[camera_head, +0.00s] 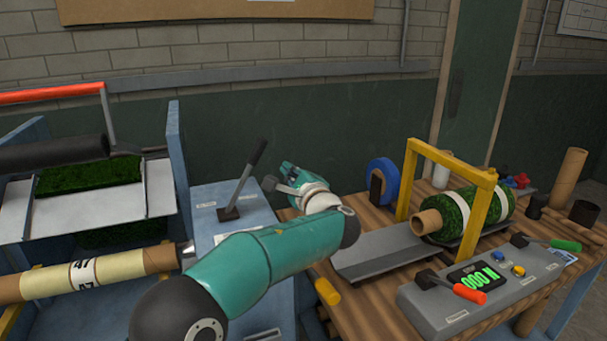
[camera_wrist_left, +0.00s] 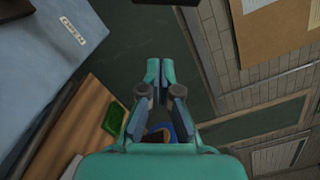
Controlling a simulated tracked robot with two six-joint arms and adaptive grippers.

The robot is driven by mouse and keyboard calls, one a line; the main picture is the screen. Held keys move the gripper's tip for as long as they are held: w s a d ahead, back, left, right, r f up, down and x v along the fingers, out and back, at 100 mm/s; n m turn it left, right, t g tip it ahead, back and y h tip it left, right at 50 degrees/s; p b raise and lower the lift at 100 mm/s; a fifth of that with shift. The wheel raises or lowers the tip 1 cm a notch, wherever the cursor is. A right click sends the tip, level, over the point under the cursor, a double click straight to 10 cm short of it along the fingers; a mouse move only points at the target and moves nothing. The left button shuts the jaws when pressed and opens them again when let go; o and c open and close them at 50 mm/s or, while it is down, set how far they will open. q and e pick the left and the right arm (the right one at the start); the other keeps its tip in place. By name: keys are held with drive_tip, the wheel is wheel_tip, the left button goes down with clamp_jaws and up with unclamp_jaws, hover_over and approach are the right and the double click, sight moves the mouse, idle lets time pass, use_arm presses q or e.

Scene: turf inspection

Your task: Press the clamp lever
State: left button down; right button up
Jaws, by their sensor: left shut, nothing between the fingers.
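Three levers show in the head view, and I cannot tell for sure which one is the clamp lever. A black-handled lever (camera_head: 246,178) stands tilted to the right on the blue panel (camera_head: 208,224). A red-handled lever (camera_head: 456,287) and a green-handled lever (camera_head: 546,242) are on the grey console (camera_head: 440,311) at the right. My left gripper (camera_head: 280,176) is just right of the black-handled lever, with no clear contact. In the left wrist view its fingers (camera_wrist_left: 160,70) are shut and empty. My right gripper is not in view.
A turf roll (camera_head: 470,211) lies by the yellow frame (camera_head: 484,200) on the wooden table (camera_head: 374,299). A blue ring (camera_head: 383,182) stands behind my left arm. A tan roll (camera_head: 90,279) and turf (camera_head: 90,176) are in the rig at left.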

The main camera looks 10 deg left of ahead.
sight(246, 175)
use_arm(q)
drive_tip(key=shift+w+a+r+p, duration=0.1)
drive_tip(key=shift+a+r+p, duration=0.15)
drive_tip(key=shift+a, duration=0.5)
drive_tip(key=shift+w+a+r+p, duration=0.1)
drive_tip(key=shift+a+r, duration=0.3)
drive_tip(key=shift+a, duration=0.3)
drive_tip(key=shift+a+r+p, duration=0.2)
drive_tip(key=shift+a+r, duration=0.1)
drive_tip(key=shift+a, duration=0.45)
